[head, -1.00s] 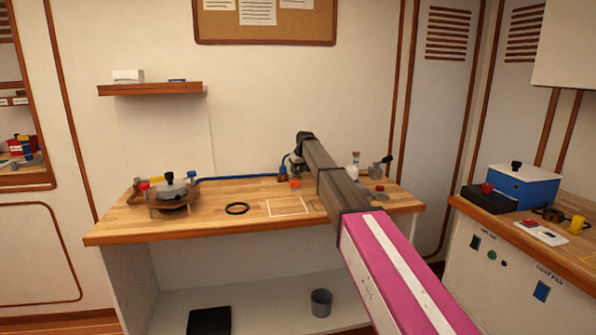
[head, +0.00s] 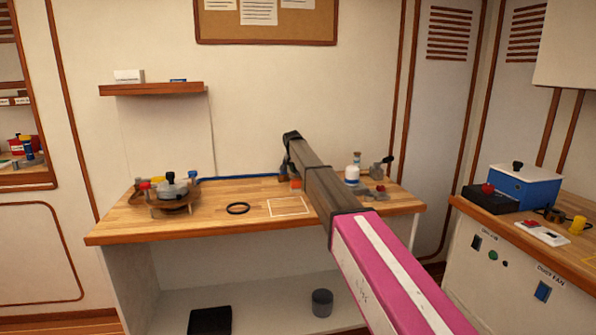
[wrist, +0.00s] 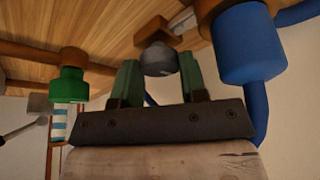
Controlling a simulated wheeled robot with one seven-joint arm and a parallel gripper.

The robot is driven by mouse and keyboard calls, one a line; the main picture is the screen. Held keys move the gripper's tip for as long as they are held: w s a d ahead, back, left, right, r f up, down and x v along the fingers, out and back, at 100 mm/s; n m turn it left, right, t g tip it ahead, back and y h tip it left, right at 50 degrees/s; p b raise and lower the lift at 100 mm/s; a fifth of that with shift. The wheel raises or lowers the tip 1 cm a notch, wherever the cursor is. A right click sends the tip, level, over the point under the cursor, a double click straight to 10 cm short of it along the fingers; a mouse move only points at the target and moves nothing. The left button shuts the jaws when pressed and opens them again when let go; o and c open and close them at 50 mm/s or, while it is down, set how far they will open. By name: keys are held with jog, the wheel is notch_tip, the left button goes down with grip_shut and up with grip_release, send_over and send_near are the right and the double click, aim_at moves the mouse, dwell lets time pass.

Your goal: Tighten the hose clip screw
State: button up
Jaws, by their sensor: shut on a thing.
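In the wrist view my gripper (wrist: 160,72) has its two green fingers on either side of a rounded grey knob (wrist: 159,57), which looks like the hose clip screw head. The fingers are shut on it. The knob sits in front of a brown block (wrist: 163,28). A thick blue hose end (wrist: 247,45) is just right of the fingers, with a thinner blue tube running down from it. In the head view the blue hose (head: 237,178) lies along the back of the bench. My arm hides the gripper and the clip there.
In the wrist view a green cap (wrist: 68,85) is left of the fingers. On the bench (head: 150,228) are a round fixture (head: 172,192) at the left, a black ring (head: 238,208), an orange block (head: 296,183) beside my arm and a white bottle (head: 352,172). The front middle is mostly clear.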

jog(key=m, duration=0.2)
jog(key=m+g+h, duration=0.1)
jog(key=m, duration=0.1)
jog(key=shift+a+m+h, duration=0.15)
jog(key=shift+m+h, duration=0.15)
dwell(0.5)
jog(key=o, duration=0.9)
jog(key=v, duration=1)
jog(key=shift+a+r, duration=0.1)
jog(key=shift+r, duration=0.3)
